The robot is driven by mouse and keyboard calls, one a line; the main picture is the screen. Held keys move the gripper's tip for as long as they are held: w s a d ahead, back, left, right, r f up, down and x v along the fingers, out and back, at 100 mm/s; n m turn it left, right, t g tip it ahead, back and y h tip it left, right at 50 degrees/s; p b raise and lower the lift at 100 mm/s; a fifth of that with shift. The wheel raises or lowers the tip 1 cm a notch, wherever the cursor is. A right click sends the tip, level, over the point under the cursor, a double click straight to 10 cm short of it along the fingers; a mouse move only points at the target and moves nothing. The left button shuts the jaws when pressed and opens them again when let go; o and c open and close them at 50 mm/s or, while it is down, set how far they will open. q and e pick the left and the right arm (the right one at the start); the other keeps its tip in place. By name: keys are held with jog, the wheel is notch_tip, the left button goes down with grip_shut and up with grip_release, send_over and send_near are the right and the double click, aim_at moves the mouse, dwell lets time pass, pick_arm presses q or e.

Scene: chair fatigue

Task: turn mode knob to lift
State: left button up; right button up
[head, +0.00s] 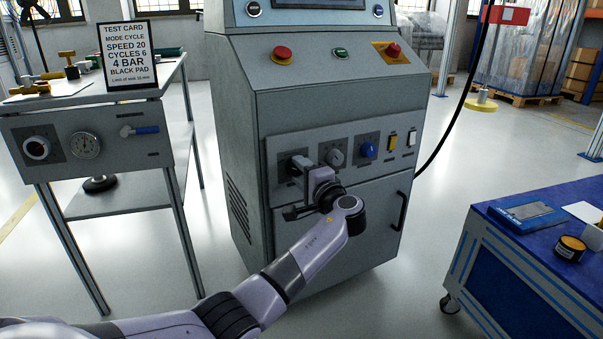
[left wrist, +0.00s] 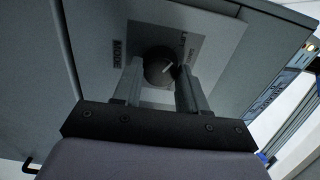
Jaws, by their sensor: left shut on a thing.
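The mode knob (left wrist: 157,62) is a dark round knob on a light square plate. In the left wrist view it sits between the two fingers of my left gripper (left wrist: 158,82), which is shut on it. Its pale mark slants toward the upper right of that view, where small lettering is hard to read. In the head view my left gripper (head: 301,172) is at the leftmost control of the grey cabinet (head: 240,115) and mostly hides the knob. My right gripper is not in view.
Right of my gripper are a grey knob (head: 335,157), a blue knob (head: 368,149) and two small switches. A door handle (head: 401,211) juts out below. A test card (head: 129,58) reading "MODE CYCLE" stands on the left bench. A blue-topped table (head: 540,235) stands at right.

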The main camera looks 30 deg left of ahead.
pick_arm(q)
jog(key=shift+d, duration=0.1)
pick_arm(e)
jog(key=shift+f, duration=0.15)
pick_arm(q)
jog(key=o, duration=1)
jog(key=shift+o, duration=0.2)
jog(key=p+v, duration=0.2)
jog(key=v, duration=0.5)
jog(key=shift+p, duration=0.3)
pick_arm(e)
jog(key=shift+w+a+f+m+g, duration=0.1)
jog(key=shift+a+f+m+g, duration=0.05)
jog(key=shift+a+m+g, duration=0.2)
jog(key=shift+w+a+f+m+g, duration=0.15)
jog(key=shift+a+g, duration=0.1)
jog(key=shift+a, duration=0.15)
pick_arm(q)
jog(key=shift+s, duration=0.1)
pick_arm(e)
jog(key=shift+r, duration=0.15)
